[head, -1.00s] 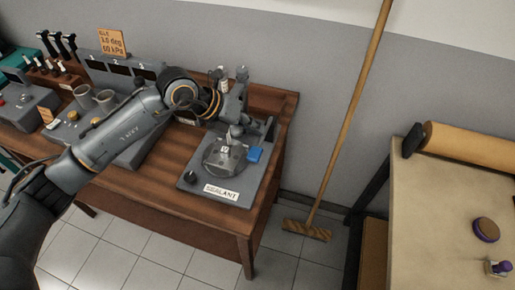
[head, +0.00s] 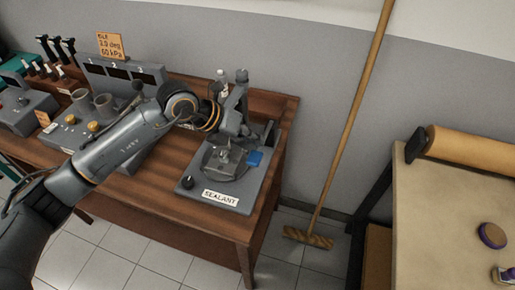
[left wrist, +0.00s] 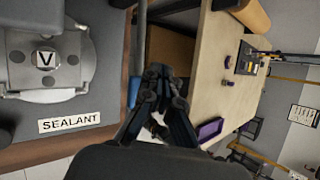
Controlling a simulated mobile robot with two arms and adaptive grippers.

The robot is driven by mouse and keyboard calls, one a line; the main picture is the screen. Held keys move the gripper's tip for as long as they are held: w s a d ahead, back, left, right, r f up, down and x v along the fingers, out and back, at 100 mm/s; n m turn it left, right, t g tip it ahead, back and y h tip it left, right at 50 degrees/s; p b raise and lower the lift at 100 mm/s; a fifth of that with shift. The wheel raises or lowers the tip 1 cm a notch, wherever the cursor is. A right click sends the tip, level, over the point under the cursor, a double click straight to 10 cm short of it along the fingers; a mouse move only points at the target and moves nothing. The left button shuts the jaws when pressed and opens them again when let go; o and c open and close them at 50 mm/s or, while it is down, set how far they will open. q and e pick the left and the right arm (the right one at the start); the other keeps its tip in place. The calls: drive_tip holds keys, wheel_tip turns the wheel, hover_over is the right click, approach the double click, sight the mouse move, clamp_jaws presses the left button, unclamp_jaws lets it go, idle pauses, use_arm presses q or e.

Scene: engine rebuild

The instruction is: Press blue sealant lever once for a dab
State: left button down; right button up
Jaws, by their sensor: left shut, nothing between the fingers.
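The sealant station is a grey base (head: 252,192) with a "SEALANT" label, a black knob and a round metal plate; it stands at the right end of the wooden bench. Its blue lever (head: 255,158) sticks out at the right side of the plate. My left gripper (head: 239,130) is shut and empty, above the station and a little up-left of the lever. In the left wrist view its closed fingers (left wrist: 160,75) show beside the round plate (left wrist: 88,60), with a blue piece (left wrist: 134,91), seemingly the lever, just left of them. My right gripper is not seen.
A grey console (head: 62,137) with metal cups stands left on the bench, under my left arm. A broom (head: 340,130) leans on the wall to the right. A pale table (head: 440,220) with a brown roll stands at far right.

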sight(254, 151)
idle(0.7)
use_arm(q)
drive_tip(key=shift+f+b, duration=0.45)
drive_tip(key=shift+b, duration=0.05)
drive_tip(key=shift+s+f+b, duration=0.15)
drive_tip(key=shift+f+b, duration=0.4)
drive_tip(key=shift+f, duration=0.2)
drive_tip(key=shift+s+f+b, duration=0.1)
drive_tip(key=shift+f+b, duration=0.45)
drive_tip(key=shift+f, duration=0.2)
idle(1.5)
drive_tip(key=shift+w+r+p, duration=0.15)
drive_tip(key=shift+r+p, duration=0.8)
drive_tip(key=shift+r, duration=1)
drive_tip(key=shift+w+r+p, duration=0.15)
drive_tip(key=shift+r+p, duration=0.5)
drive_tip(key=shift+r, duration=0.6)
drive_tip(key=shift+w+r+p, duration=0.1)
drive_tip(key=shift+r+p, duration=0.55)
drive_tip(key=shift+r, duration=0.6)
